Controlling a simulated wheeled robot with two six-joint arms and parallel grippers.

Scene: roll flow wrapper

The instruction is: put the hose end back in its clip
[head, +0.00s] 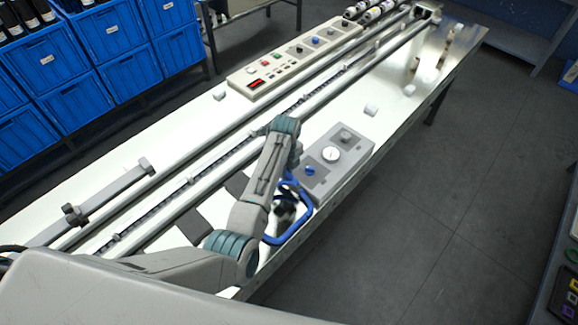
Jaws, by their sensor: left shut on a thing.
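A blue hose (309,208) makes a loop at the near edge of the white machine table, just below a grey box with a round gauge. My left arm reaches in from the lower left and bends down over this spot. My left gripper (284,209) is dark, small and partly hidden behind my own forearm. It is at the hose loop and shut on the hose, apparently at its end. The hose end itself is hidden. I cannot make out the clip. My right gripper is out of view.
The grey gauge box (346,143) stands close beside the hose. Long metal rails (330,92) run along the table, with a control panel (272,74) behind them. Small white blocks (371,109) lie on the table. Blue crates (112,38) stand at upper left. Floor (440,210) at right is clear.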

